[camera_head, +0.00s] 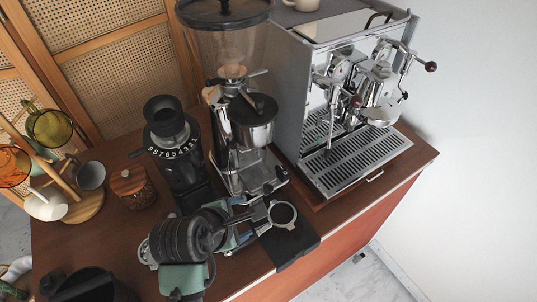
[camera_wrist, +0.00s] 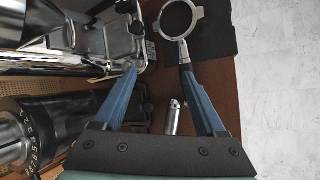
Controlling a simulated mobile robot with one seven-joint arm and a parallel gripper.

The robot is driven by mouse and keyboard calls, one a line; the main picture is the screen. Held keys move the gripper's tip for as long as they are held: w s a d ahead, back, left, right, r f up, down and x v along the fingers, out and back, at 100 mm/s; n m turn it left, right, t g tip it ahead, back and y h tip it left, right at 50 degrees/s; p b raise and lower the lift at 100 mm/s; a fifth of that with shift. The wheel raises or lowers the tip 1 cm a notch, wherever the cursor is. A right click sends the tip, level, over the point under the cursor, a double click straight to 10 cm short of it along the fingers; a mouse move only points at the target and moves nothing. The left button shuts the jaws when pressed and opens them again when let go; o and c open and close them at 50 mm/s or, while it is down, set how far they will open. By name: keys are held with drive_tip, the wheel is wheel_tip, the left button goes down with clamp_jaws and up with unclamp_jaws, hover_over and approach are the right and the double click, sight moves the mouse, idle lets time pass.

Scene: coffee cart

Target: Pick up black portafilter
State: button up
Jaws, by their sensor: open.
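The portafilter (camera_head: 284,227) has a round metal ring and a dark handle. Its ring lies over the black mat at the counter's front edge, with the handle pointing back toward my gripper (camera_head: 243,222). In the wrist view the portafilter (camera_wrist: 184,52) is ahead, ring at the top, its handle running down to the right fingertip. My gripper (camera_wrist: 158,73) is open with nothing held between its blue fingers. The right finger overlaps the handle's lower part, so I cannot tell whether they touch.
The black mat (camera_head: 296,246) lies under the ring. The grinder (camera_head: 250,130) and espresso machine (camera_head: 340,110) stand behind. A small silver cylinder (camera_wrist: 173,118) shows between my fingers. A dark scale-marked grinder (camera_head: 178,150), wooden-lidded jar (camera_head: 132,187) and cup rack (camera_head: 85,207) stand left.

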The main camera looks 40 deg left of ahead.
sight(258, 232)
drive_tip(key=s+n+g+h+p, duration=0.1)
drive_tip(key=s+n+g+p, duration=0.1)
drive_tip(key=s+n+p, duration=0.4)
drive_tip(key=w+f, duration=0.1)
drive_tip(key=f, duration=0.2)
drive_tip(key=w+f+m, duration=0.1)
drive_tip(key=w+f, duration=0.1)
drive_tip(key=f, duration=0.2)
drive_tip(key=w+f+m, duration=0.1)
drive_tip(key=f, duration=0.3)
drive_tip(key=shift+w+a, duration=0.1)
drive_tip(key=shift+w, duration=0.25)
clamp_jaws()
idle(0.9)
drive_tip(key=shift+w+r, duration=0.1)
drive_tip(key=shift+r, duration=0.05)
